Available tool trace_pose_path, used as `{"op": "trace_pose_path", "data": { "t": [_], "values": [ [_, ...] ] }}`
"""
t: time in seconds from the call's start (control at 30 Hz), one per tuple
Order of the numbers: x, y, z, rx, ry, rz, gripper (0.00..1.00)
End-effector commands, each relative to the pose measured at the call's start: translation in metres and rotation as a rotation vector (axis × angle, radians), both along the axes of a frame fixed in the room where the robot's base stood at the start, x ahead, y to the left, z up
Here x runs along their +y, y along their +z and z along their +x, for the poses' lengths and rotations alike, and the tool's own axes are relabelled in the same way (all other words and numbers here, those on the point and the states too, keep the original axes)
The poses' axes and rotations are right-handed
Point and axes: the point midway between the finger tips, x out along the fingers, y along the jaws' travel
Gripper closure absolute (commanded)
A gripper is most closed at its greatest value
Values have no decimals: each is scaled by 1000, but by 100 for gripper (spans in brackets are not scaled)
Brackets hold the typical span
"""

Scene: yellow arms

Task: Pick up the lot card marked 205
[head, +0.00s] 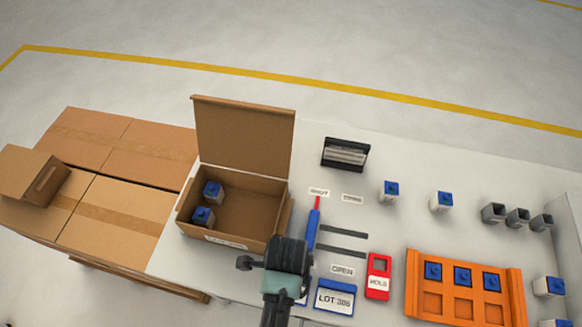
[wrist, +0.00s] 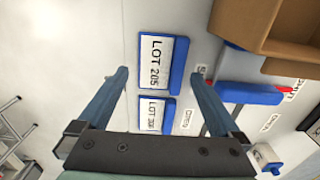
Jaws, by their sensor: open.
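The lot card marked 205 (wrist: 153,63), white with a blue edge, lies on the table in the wrist view. My gripper (wrist: 160,73) is open and empty, with one fingertip on each side of this card. I cannot tell how high above it the fingers are. A second lot card (wrist: 151,114) lies beside it, nearer the gripper body; in the head view this card (head: 335,299) reads LOT 306. In the head view my gripper (head: 288,256) hides most of the 205 card.
An open cardboard box (head: 245,215) holding blue-topped parts stands behind and left of my gripper. A blue tool with a red tip (head: 313,228) lies close by.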

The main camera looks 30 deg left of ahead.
Motion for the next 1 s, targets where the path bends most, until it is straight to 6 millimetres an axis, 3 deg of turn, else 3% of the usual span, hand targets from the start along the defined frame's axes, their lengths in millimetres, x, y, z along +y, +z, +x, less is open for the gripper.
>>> {"op": "trace_pose_path", "data": {
  "t": [0.3, 0.63, 1.0],
  "values": [
    [-2, -37, 2, 2, 0, -1, 0],
    [-1, -41, 2, 0, 0, 0, 2],
    [-1, -41, 2, 0, 0, 0, 68]
  ]
}}
